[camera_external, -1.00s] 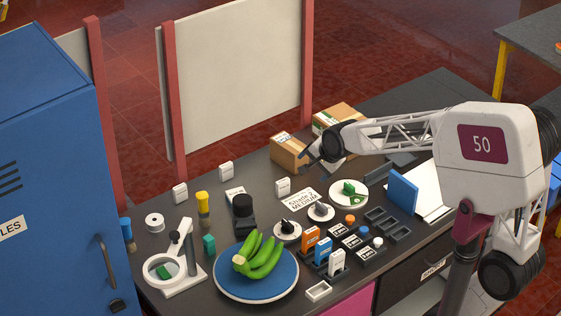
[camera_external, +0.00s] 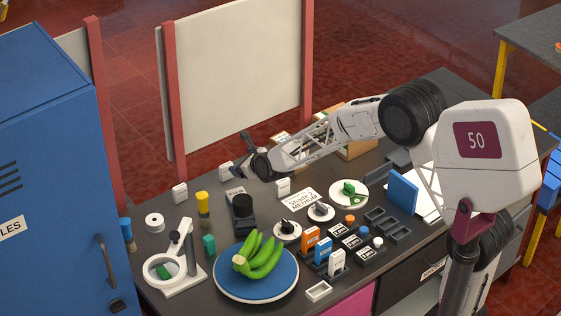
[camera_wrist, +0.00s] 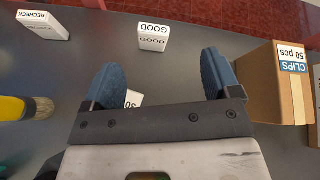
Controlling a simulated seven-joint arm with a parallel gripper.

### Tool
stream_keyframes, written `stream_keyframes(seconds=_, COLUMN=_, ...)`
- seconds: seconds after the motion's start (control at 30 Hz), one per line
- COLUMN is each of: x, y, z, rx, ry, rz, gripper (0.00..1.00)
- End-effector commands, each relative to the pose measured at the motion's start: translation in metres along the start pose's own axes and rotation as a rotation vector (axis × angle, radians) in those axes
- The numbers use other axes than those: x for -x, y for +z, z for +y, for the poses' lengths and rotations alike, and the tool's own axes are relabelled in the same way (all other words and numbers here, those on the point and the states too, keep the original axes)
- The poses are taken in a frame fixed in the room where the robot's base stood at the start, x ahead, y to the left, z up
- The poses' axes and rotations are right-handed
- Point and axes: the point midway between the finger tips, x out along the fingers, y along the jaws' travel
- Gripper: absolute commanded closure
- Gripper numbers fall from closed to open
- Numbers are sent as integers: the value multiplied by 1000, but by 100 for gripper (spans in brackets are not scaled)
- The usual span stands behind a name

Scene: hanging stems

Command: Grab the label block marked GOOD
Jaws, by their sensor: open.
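The label block marked GOOD (camera_wrist: 153,38) is a small white block standing upright on the dark bench in the wrist view, ahead of the fingers; its lettering appears upside down. In the external view it appears to be the white block (camera_external: 226,171) beside my gripper (camera_external: 245,158). My gripper (camera_wrist: 162,79) is open and empty, with its two blue fingertips spread apart. The GOOD block is beyond the fingertips, roughly centred on the gap and apart from them. A white label block marked RECHECK (camera_wrist: 43,25) stands to the left.
A cardboard box marked CLIPS (camera_wrist: 277,85) stands close to the right finger. A yellow-topped item (camera_external: 202,198) is nearby. A small white piece (camera_wrist: 133,98) is partly hidden below the fingers. Another white block (camera_external: 283,187) and a banana plate (camera_external: 256,288) sit nearer the front.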

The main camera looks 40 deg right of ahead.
Motion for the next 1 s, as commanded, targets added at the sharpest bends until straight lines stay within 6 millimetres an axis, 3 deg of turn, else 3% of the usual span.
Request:
stream_keyframes(seconds=0.1, x=-29, y=-10, z=8, rx=-144, ry=-21, rz=-37, gripper=17)
stream_keyframes(seconds=0.3, x=-54, y=-17, z=15, rx=-297, ry=-39, rz=-82, gripper=17)
stream_keyframes(seconds=1.0, x=-68, y=-18, z=16, rx=-333, ry=-43, rz=-92, gripper=17)
